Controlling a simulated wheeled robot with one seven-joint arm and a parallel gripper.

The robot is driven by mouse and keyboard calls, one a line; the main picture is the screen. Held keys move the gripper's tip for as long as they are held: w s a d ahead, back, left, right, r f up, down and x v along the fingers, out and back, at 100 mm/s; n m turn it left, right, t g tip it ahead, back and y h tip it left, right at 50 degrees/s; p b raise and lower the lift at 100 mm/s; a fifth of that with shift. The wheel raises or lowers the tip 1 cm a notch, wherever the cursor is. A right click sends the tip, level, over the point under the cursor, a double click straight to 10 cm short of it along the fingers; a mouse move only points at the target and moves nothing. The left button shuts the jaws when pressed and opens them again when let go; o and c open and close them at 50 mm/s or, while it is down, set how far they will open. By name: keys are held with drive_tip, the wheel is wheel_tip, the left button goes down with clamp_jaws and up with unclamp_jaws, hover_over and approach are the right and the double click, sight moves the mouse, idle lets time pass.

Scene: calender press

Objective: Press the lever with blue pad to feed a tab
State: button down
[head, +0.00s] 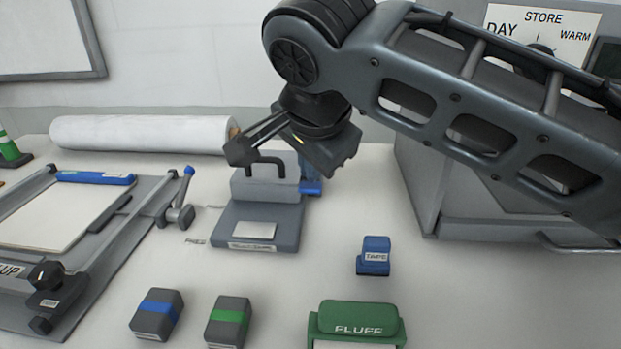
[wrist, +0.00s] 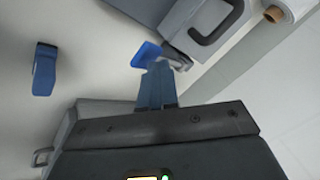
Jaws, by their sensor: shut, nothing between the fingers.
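The tab feeder is a grey machine (head: 257,222) with a dark arched handle on top, left of centre in the head view. Its lever (wrist: 180,57) ends in a bright blue pad (wrist: 147,52), seen in the wrist view; the pad also shows at the machine's right side in the head view (head: 311,188). My gripper (wrist: 158,68) is shut and empty, its blue-grey fingertips right at the pad's edge. I cannot tell whether they touch it. In the head view my wrist partly hides the fingers and the machine's back.
A blue tape holder (head: 374,256) stands to the right. Green FLUFF box (head: 357,322) and two dark blocks with blue (head: 158,313) and green (head: 229,321) bands sit in front. A clamp board (head: 75,235) lies left, a white roll (head: 140,134) behind, a grey cabinet right.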

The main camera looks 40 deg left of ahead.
drive_tip(key=shift+s+d+f+b, duration=0.1)
drive_tip(key=shift+s+f+b, duration=0.15)
drive_tip(key=shift+f, duration=0.5)
idle(0.8)
drive_tip(key=shift+w+r, duration=0.1)
drive_tip(key=shift+r, duration=0.05)
idle(0.4)
drive_tip(key=shift+w+a+r+p, duration=0.15)
drive_tip(key=shift+w+r+p, duration=0.05)
drive_tip(key=shift+r+p, duration=0.65)
drive_tip(key=shift+w+a+r+p, duration=0.1)
drive_tip(key=shift+w+r+p, duration=0.05)
drive_tip(key=shift+r+p, duration=0.65)
drive_tip(key=r+p, duration=0.3)
drive_tip(key=w+r+p, duration=0.1)
drive_tip(key=shift+a+r, duration=0.35)
